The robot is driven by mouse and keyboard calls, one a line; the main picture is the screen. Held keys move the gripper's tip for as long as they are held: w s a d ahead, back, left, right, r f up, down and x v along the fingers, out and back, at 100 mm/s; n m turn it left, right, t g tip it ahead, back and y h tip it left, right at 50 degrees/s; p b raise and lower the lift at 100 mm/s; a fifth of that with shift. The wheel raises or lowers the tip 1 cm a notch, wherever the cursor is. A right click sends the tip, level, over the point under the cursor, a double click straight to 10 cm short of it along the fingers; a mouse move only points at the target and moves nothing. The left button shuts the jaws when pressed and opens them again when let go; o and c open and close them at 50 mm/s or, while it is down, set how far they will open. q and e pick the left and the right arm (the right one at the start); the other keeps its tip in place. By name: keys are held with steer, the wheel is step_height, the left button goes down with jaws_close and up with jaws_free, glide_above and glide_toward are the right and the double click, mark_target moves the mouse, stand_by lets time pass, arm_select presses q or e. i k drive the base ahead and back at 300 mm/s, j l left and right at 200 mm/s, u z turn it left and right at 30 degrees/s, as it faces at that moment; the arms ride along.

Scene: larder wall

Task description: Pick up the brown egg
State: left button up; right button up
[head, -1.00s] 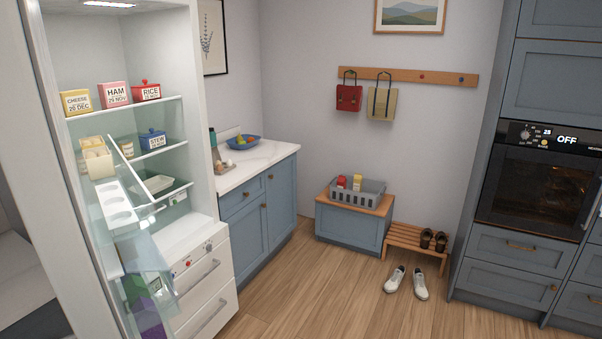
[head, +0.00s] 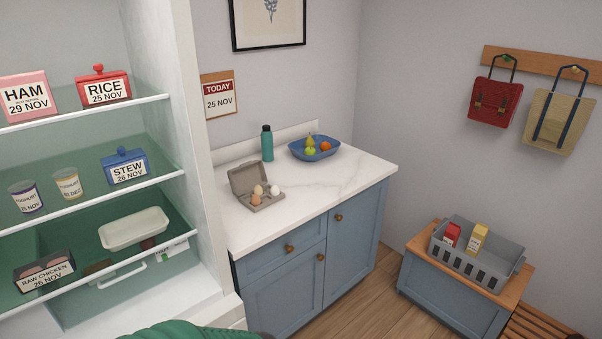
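The brown egg (head: 255,199) sits in an open grey egg carton (head: 266,206) on the white marble counter, in the head view. A paler egg (head: 258,190) and a white egg (head: 275,191) sit in the carton close beside it. The carton's lid stands raised at its back left. Neither of my grippers shows in the view.
A teal bottle (head: 267,143) and a blue fruit bowl (head: 314,152) stand behind the carton on the counter (head: 322,190). The open fridge's glass shelves (head: 90,177) with labelled food are at left. A grey crate (head: 478,262) sits on a low cabinet at right. The counter's front is clear.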

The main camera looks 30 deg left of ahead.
mark_target(255, 198)
steer(key=i+u, duration=0.1)
steer(key=i, duration=0.4)
steer(key=i+l+u, duration=0.15)
steer(key=i, duration=0.3)
steer(key=i+l+u, duration=0.1)
steer(key=i, duration=0.35)
steer(key=i+l+u, duration=0.15)
steer(key=i, duration=0.35)
steer(key=i+l+u, duration=0.1)
steer(key=i+l, duration=0.15)
steer(key=i, duration=0.2)
